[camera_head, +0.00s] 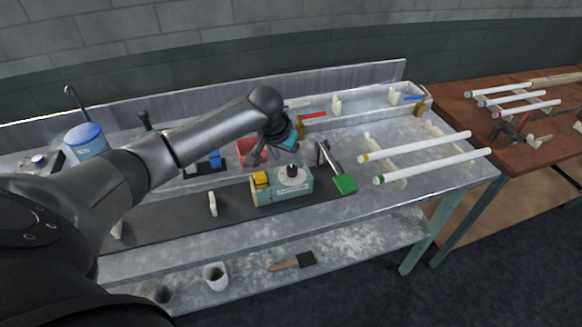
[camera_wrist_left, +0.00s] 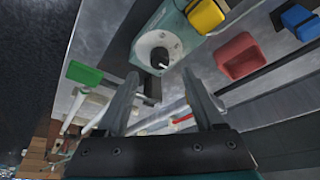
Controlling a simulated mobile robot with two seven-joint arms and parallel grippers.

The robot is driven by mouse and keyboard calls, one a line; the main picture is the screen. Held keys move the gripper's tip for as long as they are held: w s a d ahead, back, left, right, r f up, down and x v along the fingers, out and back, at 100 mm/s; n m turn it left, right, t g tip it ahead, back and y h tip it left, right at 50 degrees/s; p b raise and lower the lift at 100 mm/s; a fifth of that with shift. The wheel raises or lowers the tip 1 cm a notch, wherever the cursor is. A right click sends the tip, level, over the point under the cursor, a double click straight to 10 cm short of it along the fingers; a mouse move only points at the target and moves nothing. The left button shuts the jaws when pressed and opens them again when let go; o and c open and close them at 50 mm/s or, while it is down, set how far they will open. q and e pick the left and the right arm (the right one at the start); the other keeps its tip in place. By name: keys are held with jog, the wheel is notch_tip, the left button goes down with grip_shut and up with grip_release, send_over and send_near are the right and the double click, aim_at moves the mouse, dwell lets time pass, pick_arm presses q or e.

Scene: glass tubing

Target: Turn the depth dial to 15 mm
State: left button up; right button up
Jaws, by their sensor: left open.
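The depth dial (camera_head: 292,172) is a black knob on a pale round plate, on top of a teal machine body (camera_head: 291,190). In the left wrist view the dial (camera_wrist_left: 159,57) shows beyond the fingertips, with its pale plate around it; its marks are too small to read. My left gripper (camera_head: 270,155) is above and behind the machine, apart from the dial. In the left wrist view its two fingers (camera_wrist_left: 160,90) are spread and empty. My right gripper is not in view.
A yellow block (camera_head: 261,179) sits at the machine's left side. A green block (camera_head: 345,184) is to its right, and a red bin (camera_head: 250,151) stands behind. White glass tubes (camera_head: 430,166) lie on supports at the right. The dark mat (camera_head: 165,220) is mostly clear at left.

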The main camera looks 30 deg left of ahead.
aim_at(292, 168)
pick_arm(q)
jog(key=shift+b+x, duration=0.4)
jog(key=shift+x, duration=2.3)
grip_shut()
